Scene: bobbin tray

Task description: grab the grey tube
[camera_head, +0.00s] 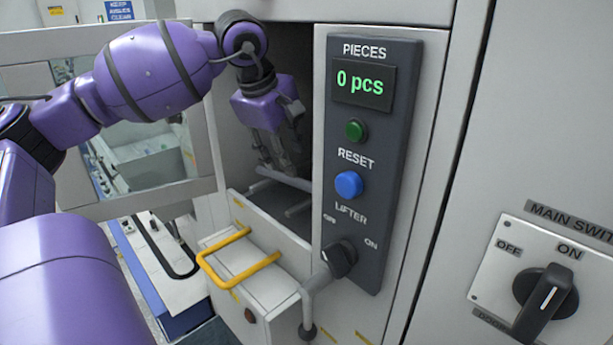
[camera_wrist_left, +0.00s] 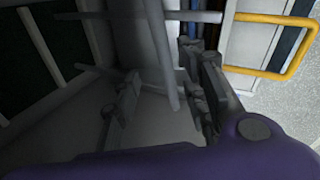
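The grey tube (camera_head: 284,179) lies in the opening of the machine, just below the fingers of my left gripper (camera_head: 281,158). In the left wrist view the grey tube (camera_wrist_left: 160,50) runs down the picture between the two dark fingers of my left gripper (camera_wrist_left: 160,72). The fingers stand apart, with a gap on the tube's left side, and the right finger appears close to it. I cannot tell whether that finger touches the tube. My right gripper is in neither view.
The opening has walls close around my left gripper. A control panel (camera_head: 374,150) reading "0 pcs" stands to its right. A yellow handle (camera_head: 235,260) is on the drawer front below. A glass-paned door (camera_head: 205,150) stands open at left. A main switch (camera_head: 545,295) is at far right.

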